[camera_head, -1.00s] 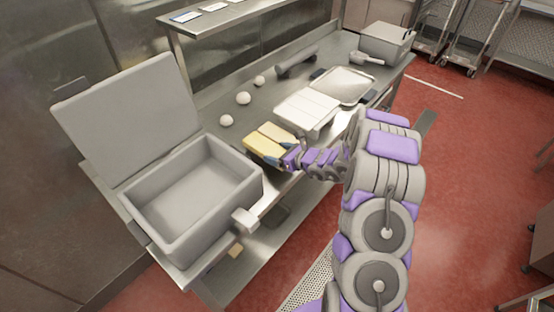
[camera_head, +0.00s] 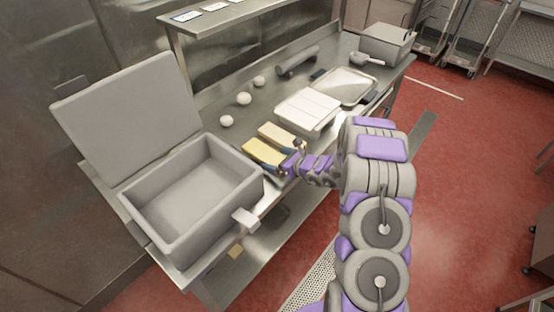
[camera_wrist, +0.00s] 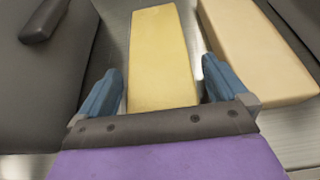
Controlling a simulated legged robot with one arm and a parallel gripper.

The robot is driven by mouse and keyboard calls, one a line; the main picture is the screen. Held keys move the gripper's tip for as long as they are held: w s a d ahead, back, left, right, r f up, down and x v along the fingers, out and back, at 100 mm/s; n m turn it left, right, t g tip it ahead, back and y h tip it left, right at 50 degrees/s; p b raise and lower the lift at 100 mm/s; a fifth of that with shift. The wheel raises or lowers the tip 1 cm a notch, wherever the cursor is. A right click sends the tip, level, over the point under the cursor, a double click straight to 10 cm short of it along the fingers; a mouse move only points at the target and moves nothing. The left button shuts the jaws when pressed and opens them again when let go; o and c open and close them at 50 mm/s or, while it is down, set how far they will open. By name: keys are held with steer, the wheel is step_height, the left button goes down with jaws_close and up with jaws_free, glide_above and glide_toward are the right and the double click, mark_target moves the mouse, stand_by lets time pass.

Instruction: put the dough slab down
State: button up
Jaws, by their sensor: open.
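A yellow slab (camera_head: 262,152) lies on the steel counter, just right of the open grey kettle (camera_head: 190,190). In the wrist view the yellow slab (camera_wrist: 162,55) runs lengthwise between my two blue fingers. A paler tan slab (camera_head: 278,137) lies beside it, and in the wrist view this tan slab (camera_wrist: 250,50) is just outside the right finger. My gripper (camera_head: 284,159) is open at the near end of the yellow slab, with a visible gap between each finger (camera_wrist: 162,84) and its sides. I cannot tell by looks alone which slab is the dough.
The kettle's wall fills the left of the wrist view. Several white dough balls (camera_head: 244,98) lie behind the slabs. The counter's front edge is close under my arm.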

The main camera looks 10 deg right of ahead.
steer(key=p+v, duration=0.2)
steer(key=v, duration=1)
steer(key=s+a+r+n+g+y, duration=0.2)
steer(key=s+a+r+n, duration=0.15)
steer(key=a+r, duration=0.3)
steer(key=s+a+r+n+g+y, duration=0.2)
steer(key=a+r+n, duration=0.3)
steer(key=a, duration=0.2)
steer(key=s+a+r+n+g+h, duration=0.1)
steer(key=s+a+r+n+g, duration=0.3)
steer(key=s, duration=0.3)
steer(key=s+a+r+n+g, duration=0.2)
steer(key=s+a+n, duration=0.2)
steer(key=s+n, duration=0.15)
steer(key=s+d+r+n+g+h, duration=0.1)
steer(key=s+n+g+h, duration=0.4)
steer(key=s, duration=0.8)
steer(key=s+d+r+n+t+h, duration=0.2)
steer(key=s+d+n+h, duration=0.3)
steer(key=s+d, duration=0.5)
steer(key=shift+d+n+h, duration=0.35)
steer(key=shift+n+h, duration=0.05)
steer(key=shift+h, duration=0.1)
